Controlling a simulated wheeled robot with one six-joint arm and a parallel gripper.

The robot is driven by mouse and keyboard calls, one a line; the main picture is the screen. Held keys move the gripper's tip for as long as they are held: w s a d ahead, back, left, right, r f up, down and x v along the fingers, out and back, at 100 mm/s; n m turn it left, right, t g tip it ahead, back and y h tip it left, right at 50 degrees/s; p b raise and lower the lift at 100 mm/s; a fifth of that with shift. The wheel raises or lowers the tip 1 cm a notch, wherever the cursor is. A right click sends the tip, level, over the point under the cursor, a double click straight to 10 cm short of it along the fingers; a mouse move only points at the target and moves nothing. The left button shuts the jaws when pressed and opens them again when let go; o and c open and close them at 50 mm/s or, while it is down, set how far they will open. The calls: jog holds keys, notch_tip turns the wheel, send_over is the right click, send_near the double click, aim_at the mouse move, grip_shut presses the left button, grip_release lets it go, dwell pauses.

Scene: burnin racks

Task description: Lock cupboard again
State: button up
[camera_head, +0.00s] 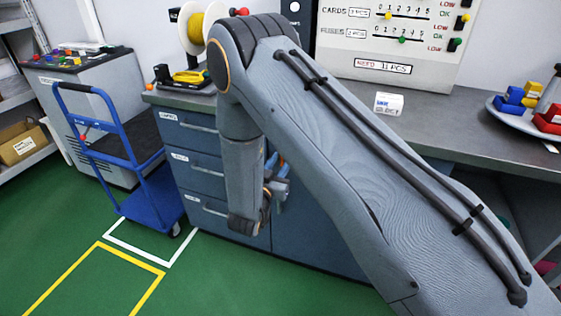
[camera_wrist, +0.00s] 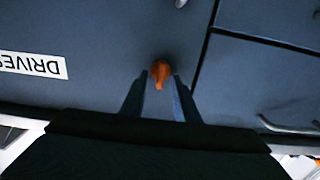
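The blue cupboard door (camera_head: 320,245) is under the workbench, right of the drawers, and looks closed. In the wrist view the door (camera_wrist: 85,85) fills the left and middle, with a white label reading DRIVES (camera_wrist: 32,64) upside down. A small orange turn-knob (camera_wrist: 160,73) sits on the door near its edge seam. My gripper (camera_wrist: 159,92) is open, one dark finger on each side below the knob. Whether the fingers touch it I cannot tell. In the head view my gripper (camera_head: 277,178) is beside my forearm, before the cupboard; the knob is hidden there.
Labelled drawers (camera_head: 188,157) stand left of the cupboard. A blue trolley (camera_head: 150,190) is farther left. The bench top (camera_head: 455,125) carries a small white box (camera_head: 389,104), a tray (camera_head: 510,117) of coloured parts and a yellow spool (camera_head: 203,28). Green floor in front is clear.

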grip_shut()
jog(key=shift+n, duration=0.4)
jog(key=n, duration=0.2)
jog(key=n+p, duration=0.1)
jog(key=n, duration=0.3)
jog(key=shift+w+a, duration=0.15)
jog(key=shift+a, duration=0.2)
jog(key=n, duration=0.3)
jog(key=n+p, duration=0.1)
jog(key=n, duration=0.1)
jog(key=shift+a+f+n, duration=0.15)
jog(key=shift+f+n, duration=0.05)
jog(key=shift+n, duration=0.2)
jog(key=n, duration=0.5)
jog(key=shift+w+f, duration=0.1)
jog(key=shift+f, duration=0.15)
jog(key=shift+a+n, duration=0.1)
jog(key=shift+n, duration=0.2)
